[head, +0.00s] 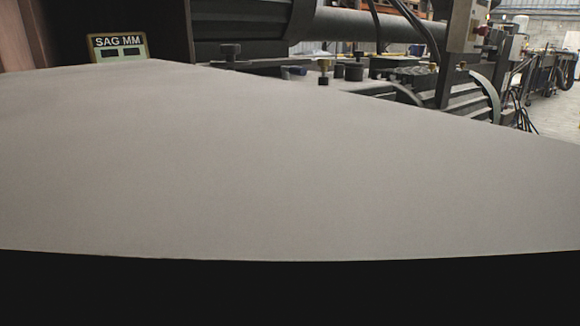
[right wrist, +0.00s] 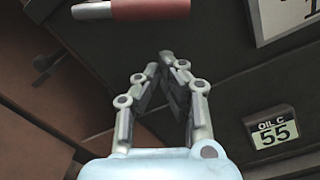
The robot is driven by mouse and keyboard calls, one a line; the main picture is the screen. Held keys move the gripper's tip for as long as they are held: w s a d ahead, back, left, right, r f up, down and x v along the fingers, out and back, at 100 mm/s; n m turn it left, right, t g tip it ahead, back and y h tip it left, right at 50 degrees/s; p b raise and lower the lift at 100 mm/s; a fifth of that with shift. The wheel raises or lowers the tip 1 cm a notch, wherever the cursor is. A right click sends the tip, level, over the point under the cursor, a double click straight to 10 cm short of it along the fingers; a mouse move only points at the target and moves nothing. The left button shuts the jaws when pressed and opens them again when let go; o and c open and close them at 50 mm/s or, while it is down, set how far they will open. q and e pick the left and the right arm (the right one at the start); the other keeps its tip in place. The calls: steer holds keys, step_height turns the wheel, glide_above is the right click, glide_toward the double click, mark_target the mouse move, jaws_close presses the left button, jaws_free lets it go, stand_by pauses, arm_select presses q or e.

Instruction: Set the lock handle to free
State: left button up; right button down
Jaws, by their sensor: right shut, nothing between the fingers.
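A red handle with a silver end (right wrist: 150,10) shows at the top edge of the right wrist view. It may be the lock handle, but no lock marking is readable and part of it is cut off. My right gripper (right wrist: 170,68) is shut and empty, its fingertips a little below the red handle in the picture and apart from it. No handle shows clearly in the head view. My left gripper is in neither view.
A small display reading "OIL C 55" (right wrist: 272,132) is at the right of the wrist view, below a partly cut-off white plate (right wrist: 280,18). In the head view, a wide grey surface (head: 270,160) fills the foreground; behind it are a "SAG MM" display (head: 118,46) and dark machinery.

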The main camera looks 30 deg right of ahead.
mark_target(284, 153)
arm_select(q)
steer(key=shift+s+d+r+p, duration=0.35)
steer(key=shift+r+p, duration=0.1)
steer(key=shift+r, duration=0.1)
arm_select(e)
steer(key=shift+w+d+r, duration=0.15)
steer(key=shift+d+r, duration=0.1)
steer(key=shift+r, duration=0.3)
steer(key=shift+w+d+r, duration=0.1)
steer(key=shift+d+r, duration=0.15)
steer(key=shift+r, duration=0.25)
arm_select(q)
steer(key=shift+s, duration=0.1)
arm_select(e)
steer(key=shift+w+d+r+n, duration=0.1)
steer(key=shift+d+r+n, duration=0.3)
steer(key=shift+r+n, duration=0.1)
steer(key=shift+f, duration=0.1)
